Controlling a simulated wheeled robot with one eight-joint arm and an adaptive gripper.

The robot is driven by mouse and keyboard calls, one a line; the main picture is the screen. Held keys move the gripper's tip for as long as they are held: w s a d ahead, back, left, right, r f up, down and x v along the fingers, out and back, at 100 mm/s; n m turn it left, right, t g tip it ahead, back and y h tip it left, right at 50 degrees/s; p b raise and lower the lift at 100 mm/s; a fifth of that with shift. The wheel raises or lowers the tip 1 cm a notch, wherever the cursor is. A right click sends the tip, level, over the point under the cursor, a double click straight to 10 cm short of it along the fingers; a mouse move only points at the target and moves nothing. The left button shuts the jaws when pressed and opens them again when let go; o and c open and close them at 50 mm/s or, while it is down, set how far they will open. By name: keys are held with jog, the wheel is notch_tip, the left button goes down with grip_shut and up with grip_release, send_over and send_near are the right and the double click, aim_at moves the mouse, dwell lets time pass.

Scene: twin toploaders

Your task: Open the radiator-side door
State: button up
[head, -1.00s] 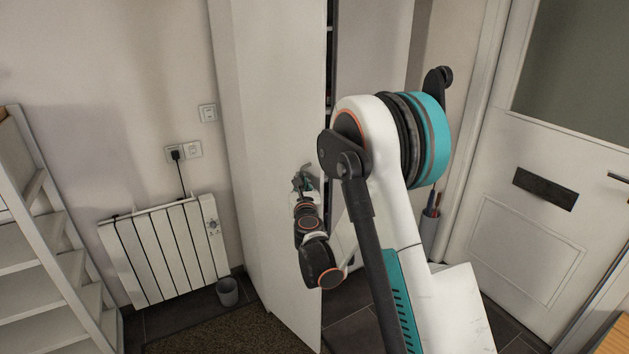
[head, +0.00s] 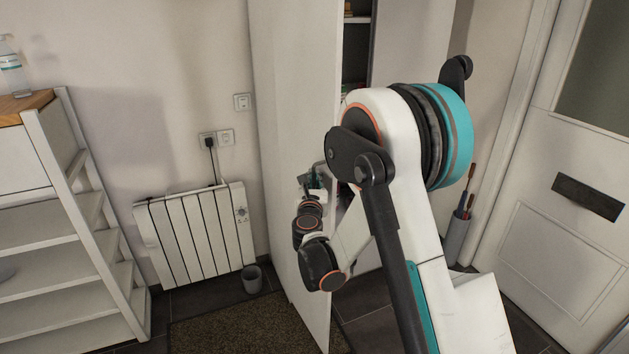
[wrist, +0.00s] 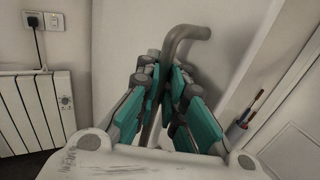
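The radiator-side door (head: 285,120) is a tall white panel of the cupboard in the head view. It stands ajar, with dark shelves (head: 356,65) showing in the gap at its right. My gripper (head: 314,184) is at the door's handle, partly hidden by my arm in the head view. In the wrist view, the bent grey handle (wrist: 178,42) runs down between the teal fingers of my gripper (wrist: 165,75). The fingers are close together around the bar and look shut on it.
White shelving (head: 70,240) is at the far left. A grey holder (head: 457,235) and a white front door (head: 560,200) are at the right.

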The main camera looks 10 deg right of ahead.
jog(key=o, duration=0.5)
jog(key=shift+s+d, duration=0.15)
jog(key=shift+s, duration=0.15)
jog(key=shift+c, duration=0.2)
jog(key=shift+w, duration=0.1)
jog(key=v, duration=1.2)
